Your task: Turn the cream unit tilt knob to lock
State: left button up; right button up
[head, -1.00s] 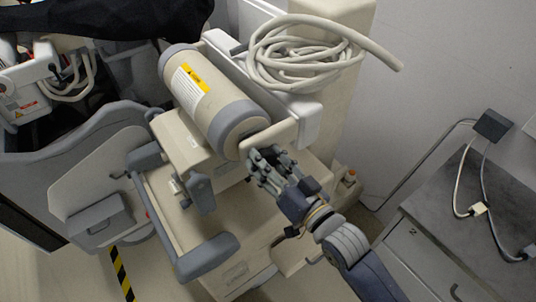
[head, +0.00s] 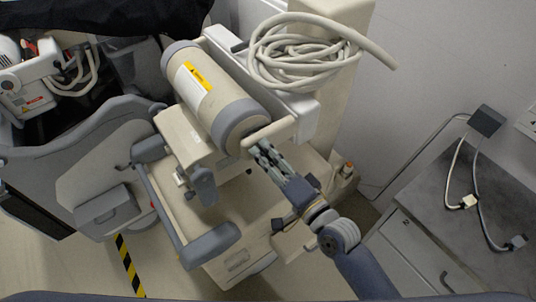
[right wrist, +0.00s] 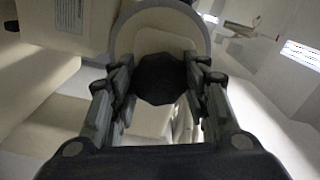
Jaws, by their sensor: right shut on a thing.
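The cream unit (head: 207,88) is a cylinder with grey bands and a yellow warning label, mounted on a cream cart. Its near end faces my right arm, with a cream bar handle (head: 270,133) there. In the right wrist view a dark faceted knob (right wrist: 160,79) sits on the unit's end, between my right fingers. My right gripper (head: 262,152) is shut on this knob; it also shows in the right wrist view (right wrist: 160,88). In the head view the fingers hide the knob. My left gripper is not in view.
A coiled cream hose (head: 305,55) lies on top of the cart. A grey push handle (head: 210,246) is at the cart's lower front. A grey-topped cabinet (head: 470,215) with cables stands at right. Another grey and cream machine (head: 75,150) stands at left.

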jog(key=shift+m, duration=0.5)
jog(key=o, duration=1.1)
jog(key=shift+c, duration=0.2)
jog(key=v, duration=1.2)
